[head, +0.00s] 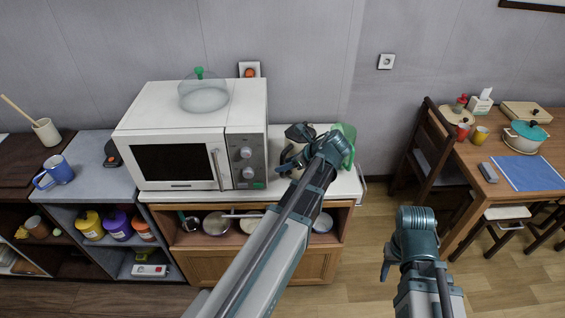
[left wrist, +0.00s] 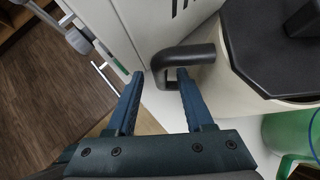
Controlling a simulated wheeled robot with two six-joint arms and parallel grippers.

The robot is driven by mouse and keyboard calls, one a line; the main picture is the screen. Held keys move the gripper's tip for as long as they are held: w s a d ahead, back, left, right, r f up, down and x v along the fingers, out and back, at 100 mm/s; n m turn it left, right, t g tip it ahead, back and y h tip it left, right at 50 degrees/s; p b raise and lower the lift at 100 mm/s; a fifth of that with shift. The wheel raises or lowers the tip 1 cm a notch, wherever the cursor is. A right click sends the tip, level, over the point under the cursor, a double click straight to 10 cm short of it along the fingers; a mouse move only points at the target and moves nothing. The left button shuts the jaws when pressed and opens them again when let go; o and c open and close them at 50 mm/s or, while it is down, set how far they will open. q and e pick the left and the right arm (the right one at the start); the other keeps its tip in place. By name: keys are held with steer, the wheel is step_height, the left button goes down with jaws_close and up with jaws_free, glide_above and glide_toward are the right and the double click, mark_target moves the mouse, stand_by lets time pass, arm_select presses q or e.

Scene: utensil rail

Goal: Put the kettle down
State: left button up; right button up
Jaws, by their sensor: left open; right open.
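The kettle (left wrist: 240,60) has a cream body, a black lid and a black handle (left wrist: 185,55). It stands on the white counter top (head: 351,188), right of the microwave. Whether a finger touches the handle cannot be told. My right gripper (head: 405,245) is open and empty, over the floor right of the counter.
The white microwave (head: 180,160) stands close to the left, with a glass lid (head: 203,95) on top. A green translucent container (head: 347,140) stands close to the kettle's right. A chair (head: 432,150) and wooden table (head: 500,190) are further right, with open floor between.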

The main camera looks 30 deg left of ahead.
arm_select(q)
steer(key=p+v, duration=0.5)
steer(key=v, duration=0.4)
steer(key=shift+d+r+p, duration=0.2)
steer(key=shift+r+p, duration=0.15)
steer(key=shift+p, duration=0.05)
steer(key=s+d+f+n+h, duration=0.3)
steer(key=s+d+n, duration=0.4)
steer(key=d, duration=0.4)
steer(key=s+d+f+n+g+h, duration=0.1)
steer(key=s+d+f+n+h, duration=0.2)
steer(key=s+d+n, duration=0.5)
steer(key=d+h, duration=0.1)
steer(key=d, duration=0.2)
steer(key=shift+s+f+n+h, duration=0.2)
steer(key=shift+s+n+h, duration=0.1)
steer(key=shift+s+h, duration=0.1)
